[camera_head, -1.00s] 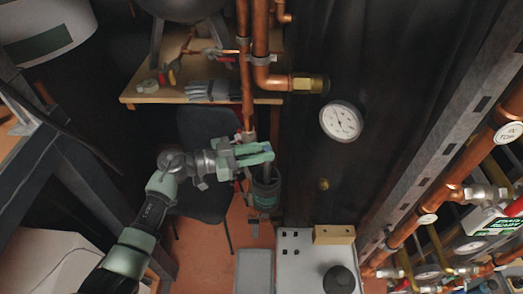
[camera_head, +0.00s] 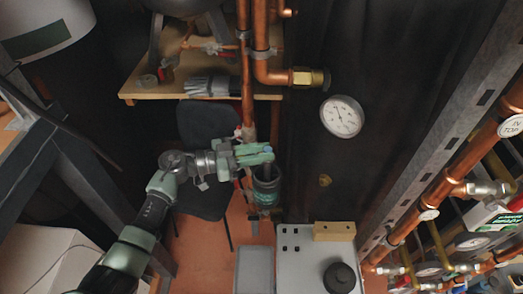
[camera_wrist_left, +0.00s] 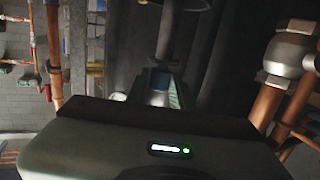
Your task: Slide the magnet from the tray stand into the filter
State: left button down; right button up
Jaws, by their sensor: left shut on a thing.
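The filter (camera_head: 267,192) is a dark green, open-topped cylinder on the copper pipework, upright near the middle of the head view. My left gripper (camera_head: 262,154) is just above its mouth, shut on the magnet (camera_head: 266,171), a dark rod. The rod hangs down from the fingers, and its lower end is hidden at or inside the filter's mouth. How deep it sits cannot be told. In the left wrist view a grey rod-like part (camera_wrist_left: 166,36) runs up from between the fingers toward a dark rim at the top. My right gripper is not in view.
A vertical copper pipe (camera_head: 247,80) runs right beside my left gripper. A pressure gauge (camera_head: 342,116) is on the dark panel to the right. A white-topped unit (camera_head: 300,262) with a wooden block and black knob stands below. A chair (camera_head: 200,130) is behind my arm.

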aim_at(267, 166)
pick_arm(q)
jog(key=shift+f, duration=0.25)
dwell(0.4)
jog(key=shift+f+b, duration=0.5)
jog(key=shift+f, duration=0.25)
jog(key=shift+f, duration=0.25)
jog(key=shift+f+b, duration=0.5)
jog(key=shift+f, duration=0.25)
jog(key=shift+f, duration=0.2)
dwell(0.4)
jog(key=shift+f+b, duration=0.45)
jog(key=shift+f, duration=0.2)
jog(key=shift+f, duration=0.35)
jog(key=shift+f+b, duration=0.65)
jog(key=shift+f, duration=0.1)
jog(key=shift+f, duration=0.15)
